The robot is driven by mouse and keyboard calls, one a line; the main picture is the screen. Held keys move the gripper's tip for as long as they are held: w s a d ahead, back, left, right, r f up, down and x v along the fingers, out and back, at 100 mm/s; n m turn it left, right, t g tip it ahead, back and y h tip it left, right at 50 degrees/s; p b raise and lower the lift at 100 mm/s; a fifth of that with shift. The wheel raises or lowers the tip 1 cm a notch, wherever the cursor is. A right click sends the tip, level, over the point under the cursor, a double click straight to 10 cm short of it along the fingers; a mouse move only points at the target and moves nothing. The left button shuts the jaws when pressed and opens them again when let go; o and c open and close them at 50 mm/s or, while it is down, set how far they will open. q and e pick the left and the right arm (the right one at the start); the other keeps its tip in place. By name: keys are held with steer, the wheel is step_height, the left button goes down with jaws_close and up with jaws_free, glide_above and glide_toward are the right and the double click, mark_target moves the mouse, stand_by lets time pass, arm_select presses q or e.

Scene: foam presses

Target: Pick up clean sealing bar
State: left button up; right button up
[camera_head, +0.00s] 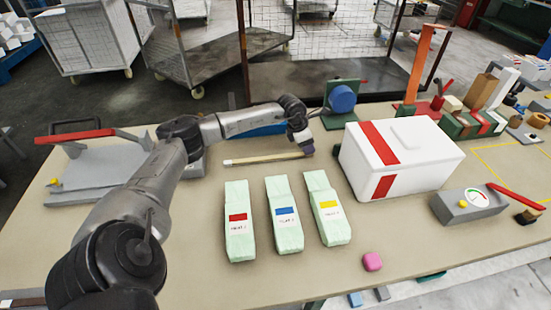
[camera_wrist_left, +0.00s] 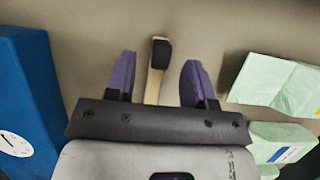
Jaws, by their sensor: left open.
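A long, thin, pale bar (camera_head: 262,158) with a dark end, seemingly the sealing bar, lies on the table behind the green packets. My left gripper (camera_head: 307,150) is over its dark right end, fingers pointing down. In the left wrist view my open left gripper (camera_wrist_left: 156,70) has one purple finger on each side of the bar (camera_wrist_left: 154,85), with gaps at both sides. I cannot tell the height of the fingertips above the table. My right gripper is not in view.
Three pale green packets (camera_head: 284,237) lie in front of the bar. A white box with red stripes (camera_head: 430,150) stands to the right. A blue box (camera_head: 262,130) is behind my arm, a green stand with a blue disc (camera_head: 342,98) behind the gripper. The front left table is clear.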

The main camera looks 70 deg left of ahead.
arm_select(q)
steer(key=shift+x, duration=1.05)
steer(key=shift+c, duration=0.3)
jaws_close()
